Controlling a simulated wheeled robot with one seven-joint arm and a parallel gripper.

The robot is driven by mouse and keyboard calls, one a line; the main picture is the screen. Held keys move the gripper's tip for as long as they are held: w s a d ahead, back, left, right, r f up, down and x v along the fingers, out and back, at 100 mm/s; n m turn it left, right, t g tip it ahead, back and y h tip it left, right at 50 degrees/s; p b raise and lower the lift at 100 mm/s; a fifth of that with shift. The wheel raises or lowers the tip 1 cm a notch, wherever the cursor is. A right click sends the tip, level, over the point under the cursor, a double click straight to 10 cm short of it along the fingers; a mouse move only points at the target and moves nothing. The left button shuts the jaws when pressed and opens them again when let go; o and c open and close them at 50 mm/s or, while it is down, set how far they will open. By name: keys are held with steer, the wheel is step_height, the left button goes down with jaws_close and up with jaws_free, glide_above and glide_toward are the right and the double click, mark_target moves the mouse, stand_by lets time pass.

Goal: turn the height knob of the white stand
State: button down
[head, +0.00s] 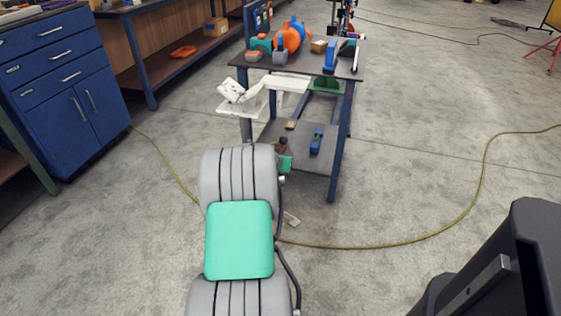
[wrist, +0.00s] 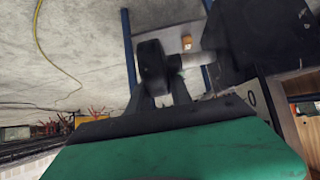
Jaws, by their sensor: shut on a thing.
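The white stand (head: 240,105) is at the left side of the small work table in the head view, with white parts reaching along the table's edge. In the wrist view a round black knob (wrist: 152,62) lies between the tips of my gripper (wrist: 162,84), and my gripper is shut on it. In the head view my gripper (head: 283,150) is small and mostly hidden behind my grey arm, below the stand. The knob cannot be made out in the head view.
The work table (head: 340,88) holds an orange round object (head: 288,40), a blue tool and small blocks; its lower shelf (head: 275,130) holds a blue clamp-like item (head: 316,141). A blue cabinet (head: 62,85) stands left. A yellow cable (head: 440,232) crosses the open floor at right.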

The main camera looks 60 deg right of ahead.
steer(key=c, duration=1.2)
jaws_free()
steer(key=shift+o, duration=0.2)
steer(key=p+v, duration=0.1)
steer(key=v, duration=0.6)
steer(key=shift+a+r+p, duration=0.25)
steer(key=shift+a+p, duration=0.05)
steer(key=shift+p, duration=0.1)
